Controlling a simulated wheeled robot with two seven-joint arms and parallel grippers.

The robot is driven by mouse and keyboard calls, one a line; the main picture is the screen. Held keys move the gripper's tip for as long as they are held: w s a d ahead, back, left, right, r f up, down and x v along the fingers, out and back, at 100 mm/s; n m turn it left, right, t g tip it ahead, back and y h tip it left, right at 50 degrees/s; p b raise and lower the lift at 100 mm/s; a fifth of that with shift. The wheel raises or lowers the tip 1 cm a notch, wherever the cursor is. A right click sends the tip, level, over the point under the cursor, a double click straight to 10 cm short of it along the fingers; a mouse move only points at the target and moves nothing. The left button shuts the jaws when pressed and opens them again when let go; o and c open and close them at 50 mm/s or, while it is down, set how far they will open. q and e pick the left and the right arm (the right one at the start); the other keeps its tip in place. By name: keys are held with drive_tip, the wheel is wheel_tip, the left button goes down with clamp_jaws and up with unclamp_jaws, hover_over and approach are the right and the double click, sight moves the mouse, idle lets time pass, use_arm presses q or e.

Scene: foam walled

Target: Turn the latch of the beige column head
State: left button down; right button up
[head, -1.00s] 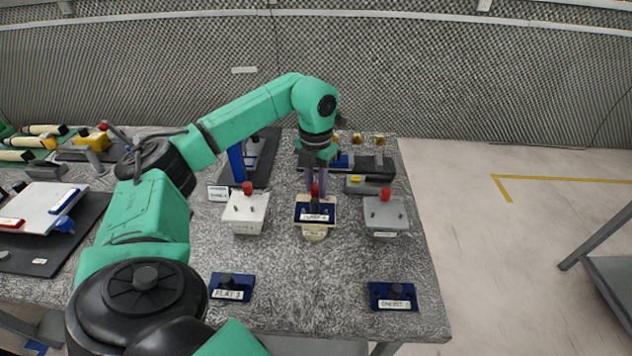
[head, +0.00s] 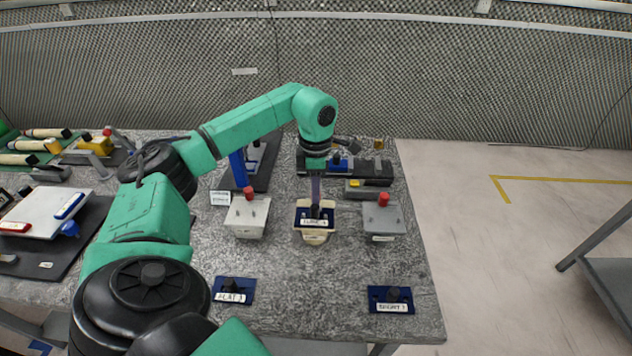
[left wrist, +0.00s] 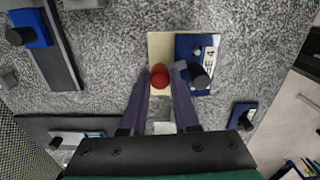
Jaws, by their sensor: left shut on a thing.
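The beige column head (head: 314,238) stands in the middle of the table, with a dark blue plate (head: 301,213) labelled on its top. It also shows in the left wrist view (left wrist: 160,45), with the blue plate (left wrist: 190,50) covering its right part. Its red latch knob (left wrist: 159,77) sits between the fingers of my left gripper (left wrist: 161,80), which is shut on it from above. In the head view my left gripper (head: 315,203) reaches down to the head, and the fingers hide the knob. My right gripper is not in view.
A white column head (head: 246,217) and a grey column head (head: 383,220), each with a red knob, stand close on either side. Two blue labelled plates (head: 234,290) (head: 391,299) lie near the front edge. Dark fixtures (head: 372,169) stand behind. The table between the heads and front plates is clear.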

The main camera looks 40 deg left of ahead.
use_arm(q)
drive_tip(key=m, duration=0.3)
drive_tip(key=shift+w+r, duration=0.1)
drive_tip(key=shift+r, duration=0.1)
drive_tip(key=shift+a+m, duration=0.1)
drive_tip(key=shift+m, duration=0.4)
drive_tip(key=c, duration=0.7)
unclamp_jaws()
drive_tip(key=shift+o, duration=0.2)
drive_tip(key=shift+f, duration=0.1)
